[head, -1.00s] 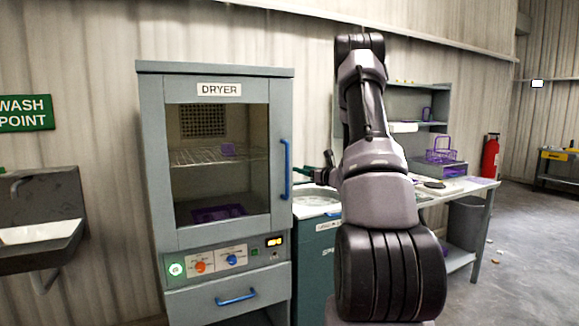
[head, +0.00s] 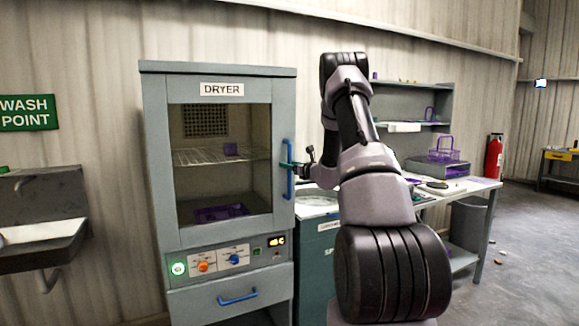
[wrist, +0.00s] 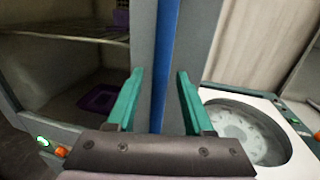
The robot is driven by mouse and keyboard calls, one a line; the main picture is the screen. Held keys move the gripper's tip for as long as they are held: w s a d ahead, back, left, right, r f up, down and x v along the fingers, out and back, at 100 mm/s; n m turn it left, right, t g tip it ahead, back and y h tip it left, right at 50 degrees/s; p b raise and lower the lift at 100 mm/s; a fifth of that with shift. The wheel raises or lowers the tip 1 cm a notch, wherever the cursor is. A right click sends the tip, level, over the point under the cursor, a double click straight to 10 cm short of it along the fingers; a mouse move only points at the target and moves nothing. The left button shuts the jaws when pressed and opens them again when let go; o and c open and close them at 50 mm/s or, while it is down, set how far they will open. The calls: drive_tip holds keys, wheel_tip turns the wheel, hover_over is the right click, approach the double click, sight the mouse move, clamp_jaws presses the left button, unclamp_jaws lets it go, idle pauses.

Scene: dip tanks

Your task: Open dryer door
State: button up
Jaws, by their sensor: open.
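The grey dryer (head: 155,180) stands against the wall with its glass door (head: 220,160) shut. A vertical blue handle (head: 289,169) runs along the door's right edge. My gripper (head: 287,166) is at the handle. In the wrist view, the open green fingers (wrist: 156,95) stand on either side of the blue handle (wrist: 163,70), with gaps showing between fingers and bar. Whether the fingertips reach fully past the bar is hard to tell. Through the glass, a purple tray (head: 220,213) lies at the bottom and a small purple item (head: 231,149) sits on the wire rack.
A drawer with a blue handle (head: 238,297) and a control panel (head: 222,258) are below the door. A tank with a round opening (wrist: 245,130) stands close on the right. A bench (head: 470,187) lies beyond, and a sink (head: 45,225) at left.

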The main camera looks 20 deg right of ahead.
clamp_jaws()
idle(1.3)
